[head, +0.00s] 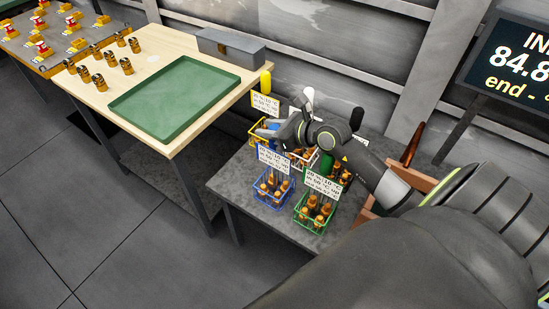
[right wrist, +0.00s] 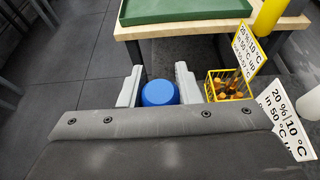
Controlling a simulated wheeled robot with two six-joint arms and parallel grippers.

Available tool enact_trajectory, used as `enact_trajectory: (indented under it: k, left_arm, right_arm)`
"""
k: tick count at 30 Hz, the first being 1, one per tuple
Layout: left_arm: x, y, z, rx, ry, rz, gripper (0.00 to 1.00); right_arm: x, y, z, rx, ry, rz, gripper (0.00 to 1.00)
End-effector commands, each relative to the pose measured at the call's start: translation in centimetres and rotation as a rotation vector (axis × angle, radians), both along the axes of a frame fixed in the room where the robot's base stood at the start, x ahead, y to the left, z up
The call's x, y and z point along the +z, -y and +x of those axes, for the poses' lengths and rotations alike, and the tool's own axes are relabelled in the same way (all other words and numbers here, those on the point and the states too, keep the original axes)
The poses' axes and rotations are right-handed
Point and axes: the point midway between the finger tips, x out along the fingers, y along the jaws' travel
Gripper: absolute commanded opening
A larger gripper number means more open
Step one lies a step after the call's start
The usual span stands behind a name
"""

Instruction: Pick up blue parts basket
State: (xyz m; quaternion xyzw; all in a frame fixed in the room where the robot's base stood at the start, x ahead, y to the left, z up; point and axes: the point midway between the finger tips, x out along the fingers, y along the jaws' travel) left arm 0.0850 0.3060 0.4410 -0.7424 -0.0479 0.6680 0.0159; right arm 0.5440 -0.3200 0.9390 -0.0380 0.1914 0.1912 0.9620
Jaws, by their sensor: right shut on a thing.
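The blue parts basket (head: 272,190) is a small blue wire basket with brown-orange parts, at the front left of the grey table. A white printed card rises from it, and above the card is a blue knob (head: 272,127). My right gripper (head: 270,130) comes in from the right and is shut on this knob. In the right wrist view the blue knob (right wrist: 160,93) sits between the two pale fingers of my right gripper (right wrist: 159,88). The basket looks upright; I cannot tell whether its base touches the table. My left gripper is not in view.
A green basket (head: 315,212) stands close to the right of the blue one. A yellow basket (right wrist: 231,88) with a yellow knob (head: 266,82) and a white basket (head: 313,158) are behind. A wooden table with a green tray (head: 177,97) is at the left; the tray is empty.

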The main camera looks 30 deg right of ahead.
Motion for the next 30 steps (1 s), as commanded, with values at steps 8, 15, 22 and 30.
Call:
enact_trajectory:
  k: [8,15,22,30]
  left_arm:
    - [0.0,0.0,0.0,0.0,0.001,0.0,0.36]
    - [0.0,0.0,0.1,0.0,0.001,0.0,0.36]
    - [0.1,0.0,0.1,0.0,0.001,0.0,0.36]
    - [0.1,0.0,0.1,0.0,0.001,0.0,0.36]
  right_arm:
    - [0.0,0.0,0.0,0.0,-0.001,0.0,0.0]
    - [0.3,-0.1,0.1,0.001,0.006,0.001,0.0]
    - [1.4,-0.1,0.1,0.004,0.009,-0.003,0.0]
    - [6.1,-0.1,0.1,0.005,0.012,-0.005,0.0]
